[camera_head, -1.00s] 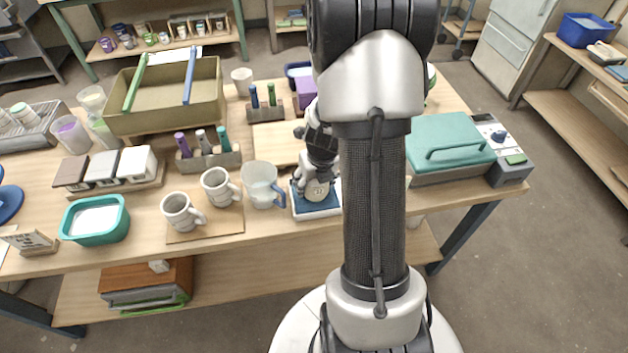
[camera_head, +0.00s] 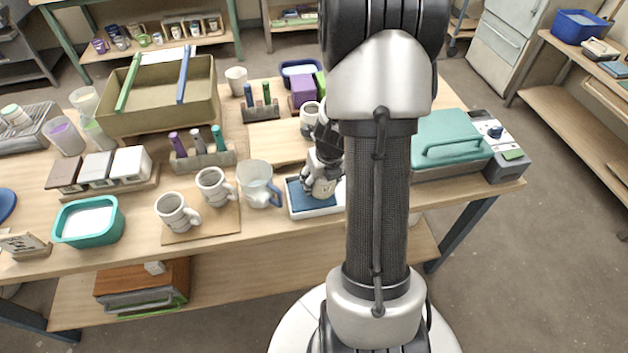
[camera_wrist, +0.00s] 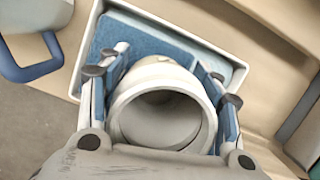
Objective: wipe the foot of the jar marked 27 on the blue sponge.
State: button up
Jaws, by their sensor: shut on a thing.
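The blue sponge (camera_head: 303,199) lies in a white tray (camera_head: 292,210) near the table's front edge; it also shows in the wrist view (camera_wrist: 150,41). My gripper (camera_head: 322,184) is shut on a pale jar (camera_head: 321,191) over the right part of the sponge. In the wrist view, the fingers (camera_wrist: 160,80) hold the jar (camera_wrist: 160,117) on both sides, and I look into its open mouth. The jar's foot is hidden, so I cannot tell whether it touches the sponge. No number is readable on the jar now.
A clear pitcher with a blue handle (camera_head: 257,180) stands close left of the tray. Two pale mugs (camera_head: 172,211) stand on a board further left. A pale cup (camera_head: 309,119) stands behind my gripper. A teal-lidded box (camera_head: 448,139) is to the right.

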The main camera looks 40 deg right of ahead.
aim_at(297, 190)
jog(key=shift+s+d, duration=0.15)
jog(key=shift+d, duration=0.15)
jog(key=shift+w+a+f+p, duration=0.1)
jog(key=shift+w+a+p, duration=0.45)
jog(key=shift+a, duration=0.45)
jog(key=shift+w+a+p, duration=0.5)
jog(key=shift+w+a, duration=0.1)
jog(key=shift+a, duration=0.45)
jog(key=shift+w+a+f+p, duration=0.1)
jog(key=shift+w+a+p, duration=0.45)
jog(key=shift+a, duration=0.45)
jog(key=shift+s+d+r+b, duration=0.1)
jog(key=shift+s+d+b, duration=0.1)
jog(key=shift+s+d, duration=0.6)
jog(key=shift+s+d+b, duration=0.2)
jog(key=shift+s+d, duration=0.2)
jog(key=shift+d, duration=0.85)
jog(key=shift+s+d+r+b, duration=0.1)
jog(key=shift+s+d+b, duration=0.1)
jog(key=shift+s+d, duration=0.6)
jog(key=shift+w+a+r+p, duration=0.1)
jog(key=shift+w+a+p, duration=0.3)
jog(key=shift+w+a, duration=0.45)
jog(key=shift+w+a+p, duration=0.35)
jog(key=shift+w+a, duration=0.2)
jog(key=shift+a, duration=0.45)
jog(key=shift+w+a+r+p, duration=0.1)
jog(key=shift+w+a+p, duration=0.3)
jog(key=shift+w+a, duration=0.45)
